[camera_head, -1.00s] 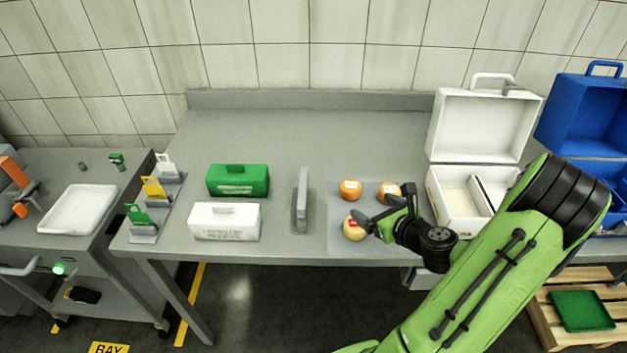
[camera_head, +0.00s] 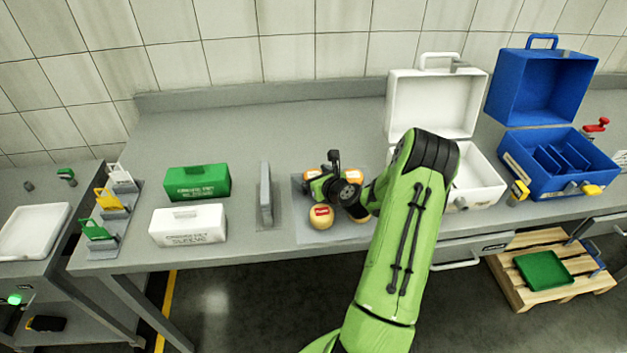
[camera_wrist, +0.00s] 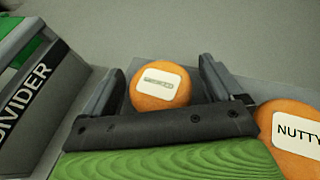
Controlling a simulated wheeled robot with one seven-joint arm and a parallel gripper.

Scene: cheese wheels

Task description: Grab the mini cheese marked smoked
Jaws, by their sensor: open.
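An orange mini cheese (camera_wrist: 160,88) with a white label shows in the wrist view between the two fingers of my open gripper (camera_wrist: 160,80). Its label text is too blurred to read, and I cannot tell how far the fingertips reach down beside it. A second orange cheese (camera_wrist: 290,128), labelled NUTTY, lies to the right, partly behind the gripper. In the head view my gripper (camera_head: 324,178) is over the mat and partly hides the cheeses. A paler cheese with a red label (camera_head: 321,217) sits in front of it. No label reading "smoked" is legible.
A grey divider (camera_head: 265,194) stands left of the mat (camera_head: 301,208); it also shows in the wrist view (camera_wrist: 42,88). Green (camera_head: 197,181) and white (camera_head: 188,225) blocks are farther left. An open white case (camera_head: 480,178) and open blue case (camera_head: 560,170) stand right. The table behind is clear.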

